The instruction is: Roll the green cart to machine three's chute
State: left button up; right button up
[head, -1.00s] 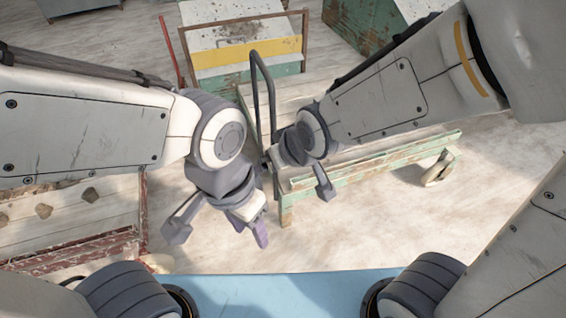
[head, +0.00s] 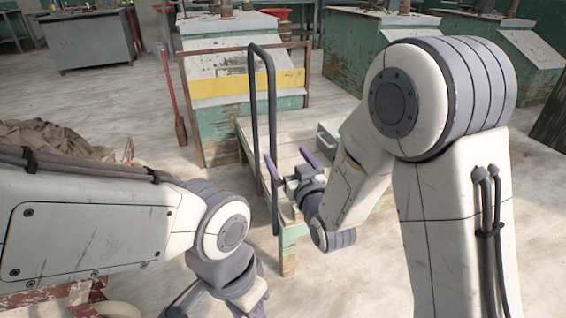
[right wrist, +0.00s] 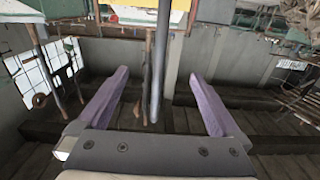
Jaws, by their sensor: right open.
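The green cart (head: 290,233) stands in the middle of the head view, with a pale worn deck and a tall dark grey handle (head: 271,75) at its left end. My right gripper (head: 286,158) is open and empty, over the deck just right of the handle. In the right wrist view its purple fingers (right wrist: 160,88) are wide apart, with an upright grey bar between them, apparently the handle, and contact cannot be told. My left gripper (head: 235,305) is at the bottom edge, its fingertips cut off. Several green machines show; I cannot tell which is machine three.
A green machine with a yellow band (head: 245,85) stands right behind the cart, a brown frame around its front. A red-handled shovel (head: 172,95) stands left of it. A brown cloth heap (head: 55,138) lies at left. A grey cabinet (head: 88,42) stands back left. Pale floor is open between.

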aim_at(274, 137)
jog(key=p+x, duration=0.1)
jog(key=x, duration=0.9)
jog(key=shift+x, duration=0.9)
grip_shut()
